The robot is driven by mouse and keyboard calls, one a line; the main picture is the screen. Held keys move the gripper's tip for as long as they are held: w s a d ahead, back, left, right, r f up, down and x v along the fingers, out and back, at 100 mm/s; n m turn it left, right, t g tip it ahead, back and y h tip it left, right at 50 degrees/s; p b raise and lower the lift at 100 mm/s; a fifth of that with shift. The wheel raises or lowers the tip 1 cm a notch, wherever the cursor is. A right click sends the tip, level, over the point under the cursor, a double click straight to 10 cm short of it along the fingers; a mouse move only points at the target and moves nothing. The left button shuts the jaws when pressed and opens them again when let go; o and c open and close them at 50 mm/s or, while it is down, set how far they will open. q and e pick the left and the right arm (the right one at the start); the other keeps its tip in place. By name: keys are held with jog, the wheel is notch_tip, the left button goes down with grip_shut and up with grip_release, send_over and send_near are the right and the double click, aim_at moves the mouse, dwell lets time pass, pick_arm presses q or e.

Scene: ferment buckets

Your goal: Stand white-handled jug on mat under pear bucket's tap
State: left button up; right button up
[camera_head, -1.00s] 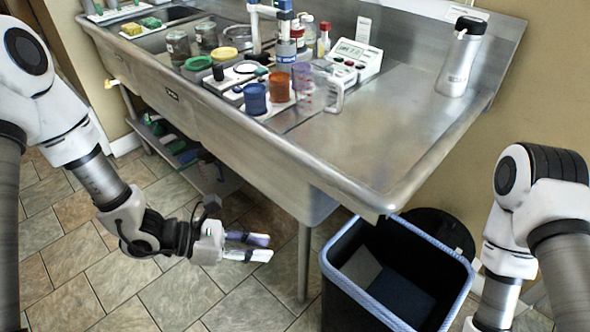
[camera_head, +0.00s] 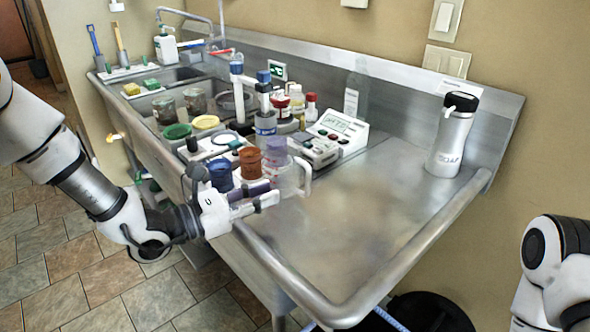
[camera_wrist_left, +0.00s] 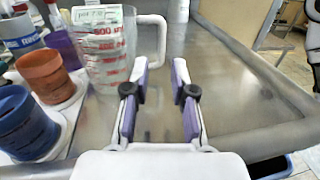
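The clear jug with a white handle and red markings (camera_wrist_left: 105,60) stands upright on the steel counter at the left of the left wrist view. It also shows in the head view (camera_head: 290,180), its handle to the right. My left gripper (camera_head: 264,195) is at the counter's front edge, near the jug, partly overlapping it in the head view. In the left wrist view its two fingers (camera_wrist_left: 160,75) are apart with nothing between them; the jug is ahead and left. I cannot tell which container is the pear bucket or which mat lies under its tap. My right gripper is out of view.
A blue cup (camera_head: 220,175) and an orange cup (camera_head: 250,163) stand left of the jug. A white meter (camera_head: 338,134) is behind it. A steel bottle (camera_head: 452,138) stands at the back right. The counter's middle right is clear; a raised rim runs along its front.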

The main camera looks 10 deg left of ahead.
aim_at(306, 180)
pick_arm(q)
jog(key=x, duration=1)
jog(key=shift+w+d+f+p, duration=0.1)
jog(key=shift+d+p, duration=0.15)
jog(key=shift+p, duration=0.05)
jog(key=shift+a, duration=0.2)
jog(key=c, duration=0.3)
jog(key=shift+d, duration=0.1)
grip_shut()
